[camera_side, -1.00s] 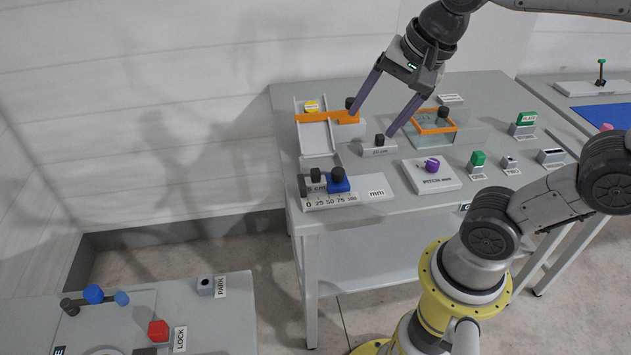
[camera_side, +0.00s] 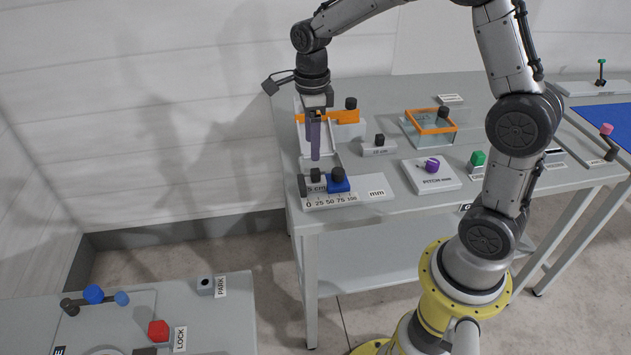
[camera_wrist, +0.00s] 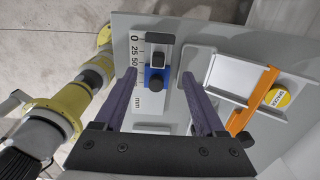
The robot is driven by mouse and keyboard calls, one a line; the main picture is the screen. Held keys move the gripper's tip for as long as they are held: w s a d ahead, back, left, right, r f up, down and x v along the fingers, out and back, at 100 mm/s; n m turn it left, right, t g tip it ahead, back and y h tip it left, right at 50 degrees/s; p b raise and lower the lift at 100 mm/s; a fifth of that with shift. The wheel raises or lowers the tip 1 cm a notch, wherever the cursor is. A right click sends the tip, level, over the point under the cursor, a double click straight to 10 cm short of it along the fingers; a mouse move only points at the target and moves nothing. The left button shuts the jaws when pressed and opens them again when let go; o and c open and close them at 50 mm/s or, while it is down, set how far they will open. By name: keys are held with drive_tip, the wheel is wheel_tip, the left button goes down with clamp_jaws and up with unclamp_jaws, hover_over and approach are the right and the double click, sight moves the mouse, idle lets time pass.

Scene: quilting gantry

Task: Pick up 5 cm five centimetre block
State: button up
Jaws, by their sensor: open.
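The 5 cm block (camera_side: 316,187) is a small pale block with "5 cm" lettering and a dark knob on top. It sits on the mm scale (camera_side: 374,195), between a dark grey end jaw (camera_side: 302,185) and a blue slider (camera_side: 339,185) with a dark knob. In the wrist view the block (camera_wrist: 157,52) shows beyond the blue slider (camera_wrist: 153,74), between my finger lines. My gripper (camera_side: 314,150) is open and empty, pointing down above and behind the block in the side view. Its fingers (camera_wrist: 159,75) also show spread in the wrist view, touching nothing.
A tilted white tray with an orange bar (camera_side: 345,117) and yellow disc stands just behind. Another knobbed, labelled block (camera_side: 378,150) is to the right. An orange-rimmed clear box (camera_side: 432,121) and a purple-knobbed plate (camera_side: 432,178) lie further right. The table's front edge is close to the scale.

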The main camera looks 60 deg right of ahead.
sight(315, 170)
wheel_tip(315, 170, down, 5)
drive_tip(key=shift+r, duration=0.15)
drive_tip(key=shift+s+d+f, duration=0.1)
drive_tip(key=shift+s+f, duration=0.1)
drive_tip(key=shift+f, duration=1.15)
drive_tip(key=shift+s+d+f, duration=0.1)
drive_tip(key=shift+s+f, duration=0.05)
drive_tip(key=shift+f, duration=1.2)
clamp_jaws()
